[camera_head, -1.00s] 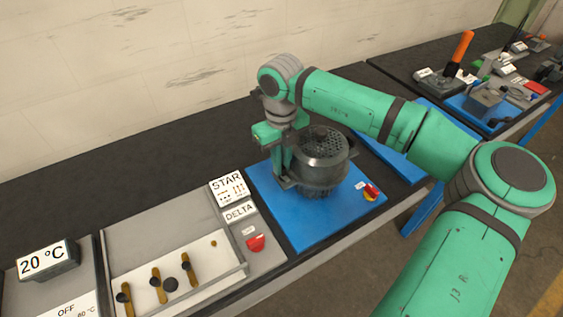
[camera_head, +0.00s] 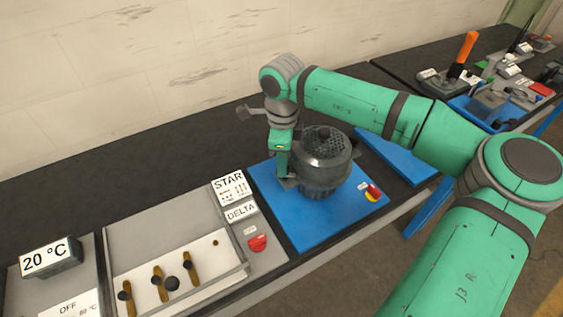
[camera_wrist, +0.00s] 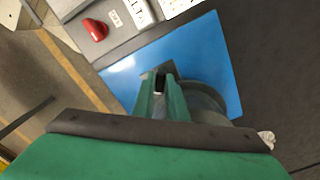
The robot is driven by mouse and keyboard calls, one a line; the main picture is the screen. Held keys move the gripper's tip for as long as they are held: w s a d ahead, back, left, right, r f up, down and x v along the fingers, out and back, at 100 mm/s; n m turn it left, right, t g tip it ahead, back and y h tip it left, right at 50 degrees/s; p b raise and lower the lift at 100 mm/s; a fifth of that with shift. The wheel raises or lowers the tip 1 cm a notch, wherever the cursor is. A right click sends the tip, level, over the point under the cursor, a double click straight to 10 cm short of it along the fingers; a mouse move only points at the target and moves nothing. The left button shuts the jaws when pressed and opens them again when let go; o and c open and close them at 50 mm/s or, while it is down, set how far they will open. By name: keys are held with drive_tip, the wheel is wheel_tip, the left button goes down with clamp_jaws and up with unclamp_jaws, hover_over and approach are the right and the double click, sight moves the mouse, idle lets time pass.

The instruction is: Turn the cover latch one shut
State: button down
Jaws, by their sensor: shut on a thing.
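A dark grey round cover (camera_head: 321,152) with a perforated top stands on the blue base plate (camera_head: 330,215). It also shows in part in the wrist view (camera_wrist: 206,98), behind my gripper. My gripper (camera_head: 283,176) points down at the cover's left side, low near its bottom edge. In the wrist view my gripper's fingers (camera_wrist: 160,88) are close together over a small grey piece at the cover's edge. I take this piece to be cover latch one. The fingers hide most of it, so its exact angle cannot be told.
A panel with STAR and DELTA labels and a red knob (camera_head: 257,243) lies to the left. Another blue plate (camera_head: 398,157) is at right. The dark bench behind is clear.

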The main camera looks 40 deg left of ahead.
drive_tip(key=n, duration=0.3)
drive_tip(key=shift+w+d+r, duration=0.1)
drive_tip(key=shift+n, duration=1.9)
drive_tip(key=c, duration=2)
unclamp_jaws()
drive_tip(key=shift+c, duration=0.2)
wheel_tip(320, 180, up, 11)
